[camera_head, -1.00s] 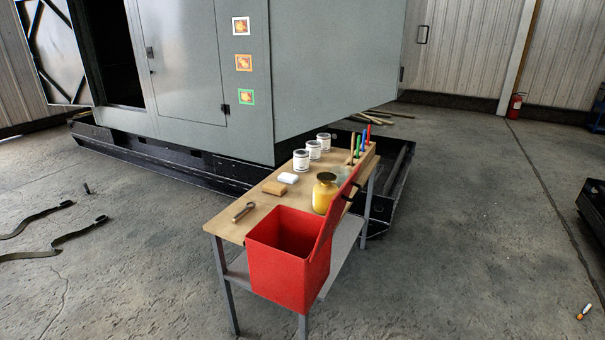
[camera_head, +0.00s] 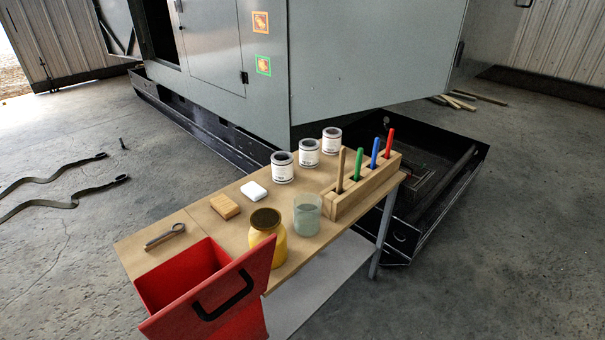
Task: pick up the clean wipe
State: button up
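The clean wipe looks to be the small white folded pad (camera_head: 253,191) lying flat on the wooden table top (camera_head: 205,212). It sits just right of a tan block (camera_head: 224,206), with a small gap between them. Nothing covers it. My gripper is not in view.
A red bin (camera_head: 190,275) with a raised, black-handled lid (camera_head: 215,300) is at the table's front left. A yellow jar (camera_head: 266,240), a glass (camera_head: 307,214), several white cans (camera_head: 309,153), a wooden rack (camera_head: 362,186) of coloured sticks and a metal tool (camera_head: 165,236) share the table. A grey cabinet (camera_head: 370,60) stands behind.

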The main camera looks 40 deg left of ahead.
aim_at(255, 192)
jog(key=i+l+u, duration=0.2)
jog(key=i, duration=0.4)
jog(key=i+u, duration=0.25)
jog(key=i, duration=0.3)
jog(key=i+l+u, duration=0.15)
jog(key=u, duration=0.3)
jog(key=i+l+u, duration=0.25)
jog(key=u, duration=0.25)
jog(key=i+l+u, duration=0.3)
jog(key=u, duration=0.15)
jog(key=i+l+u, duration=0.1)
jog(key=l+u, duration=0.35)
jog(key=i+l+u, duration=0.1)
jog(key=l+u, duration=0.55)
jog(key=l, duration=0.15)
jog(key=l+u, duration=0.35)
jog(key=l, duration=0.1)
